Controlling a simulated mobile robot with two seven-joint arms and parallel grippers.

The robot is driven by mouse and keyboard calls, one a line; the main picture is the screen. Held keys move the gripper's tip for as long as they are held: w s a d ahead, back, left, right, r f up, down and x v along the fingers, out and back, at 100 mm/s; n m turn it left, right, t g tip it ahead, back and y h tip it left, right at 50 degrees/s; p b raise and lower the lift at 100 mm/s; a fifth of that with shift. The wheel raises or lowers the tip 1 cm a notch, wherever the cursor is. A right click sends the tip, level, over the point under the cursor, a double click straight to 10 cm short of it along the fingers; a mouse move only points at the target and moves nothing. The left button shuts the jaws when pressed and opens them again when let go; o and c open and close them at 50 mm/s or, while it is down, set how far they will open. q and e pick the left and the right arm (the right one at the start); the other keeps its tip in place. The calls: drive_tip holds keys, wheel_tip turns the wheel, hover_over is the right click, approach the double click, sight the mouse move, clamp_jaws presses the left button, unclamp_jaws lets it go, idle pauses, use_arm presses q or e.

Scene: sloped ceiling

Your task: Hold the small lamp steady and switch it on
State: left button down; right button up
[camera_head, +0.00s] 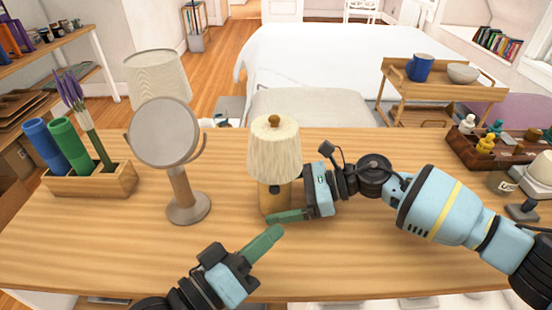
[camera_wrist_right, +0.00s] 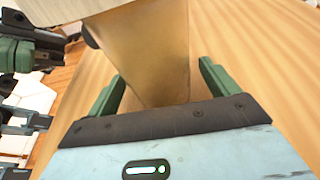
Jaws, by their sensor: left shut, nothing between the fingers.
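The small lamp (camera_head: 275,155) stands upright on the wooden table, with a cream pleated shade and a wooden base (camera_head: 272,201). My right gripper (camera_head: 288,215) reaches in from the right at the base. In the right wrist view its two green fingers (camera_wrist_right: 160,78) stand apart on either side of the base (camera_wrist_right: 155,60), with a narrow gap at the right finger. A small dark round part (camera_wrist_right: 89,36) shows at the base's left edge; I cannot tell if it is the switch. My left gripper (camera_head: 276,232) is shut and empty, in front of the lamp.
A round mirror on a stand (camera_head: 164,133) is left of the lamp, with a wooden holder (camera_head: 92,180) of coloured tubes farther left. A larger lamp (camera_head: 157,75) stands behind the mirror. A wooden tray (camera_head: 466,152) of small figures is at the right. The table's front is mostly clear.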

drive_tip(key=v, duration=1.2)
idle(0.3)
